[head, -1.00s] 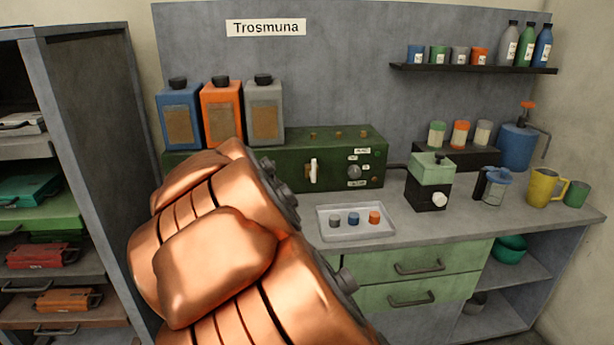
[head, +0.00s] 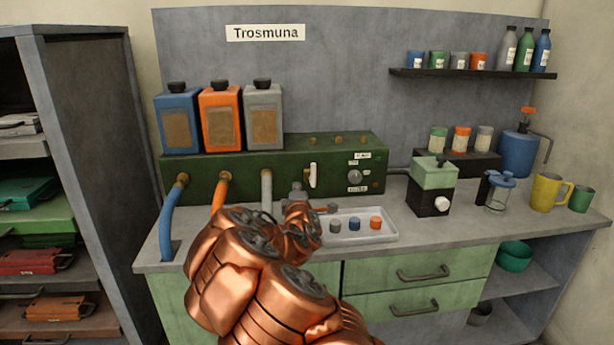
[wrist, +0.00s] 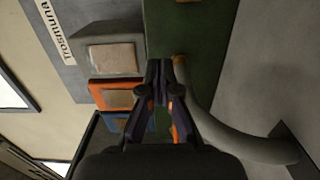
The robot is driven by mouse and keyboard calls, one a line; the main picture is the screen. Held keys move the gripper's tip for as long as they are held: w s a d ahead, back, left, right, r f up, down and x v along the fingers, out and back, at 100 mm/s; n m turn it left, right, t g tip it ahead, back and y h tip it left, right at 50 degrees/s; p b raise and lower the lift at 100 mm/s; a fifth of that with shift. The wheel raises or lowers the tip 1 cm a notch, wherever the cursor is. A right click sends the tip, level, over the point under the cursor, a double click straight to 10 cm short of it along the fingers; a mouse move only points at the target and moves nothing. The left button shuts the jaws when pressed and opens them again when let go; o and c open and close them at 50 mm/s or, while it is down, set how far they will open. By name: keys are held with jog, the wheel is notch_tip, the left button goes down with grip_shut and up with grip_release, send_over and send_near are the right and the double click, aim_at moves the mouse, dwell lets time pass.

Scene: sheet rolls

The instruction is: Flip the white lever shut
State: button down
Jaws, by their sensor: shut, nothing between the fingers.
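The white lever (head: 313,175) stands about upright on the front of the green machine (head: 215,160), left of its dark dial (head: 355,177). My gripper (wrist: 160,70) is shut and empty in the wrist view, its fingertips in front of the green machine's face, beside the grey hose (wrist: 225,127). The lever does not show in the wrist view. In the head view my copper arm reaches up towards the machine, its end just below and left of the lever. The gripper's fingertips are not clear there, and I see no contact with the lever.
Blue, orange and grey canisters (head: 263,118) stand on the machine's left part. Blue, orange and grey hoses run down from its front. A tray (head: 385,236) with small knobs lies at the right of my arm. A green and black grinder (head: 432,185) stands further right.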

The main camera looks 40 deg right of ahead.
aim_at(313, 173)
jog(key=shift+d, duration=0.1)
jog(key=shift+w+d+p, duration=0.5)
jog(key=shift+w+d, duration=0.45)
jog(key=shift+d, duration=0.7)
jog(key=shift+w+d+p, duration=0.55)
jog(key=shift+w+d, duration=0.45)
jog(key=shift+d, duration=0.65)
jog(key=shift+w+d+p, duration=0.5)
jog(key=shift+w+d, duration=0.45)
jog(key=shift+d, duration=0.7)
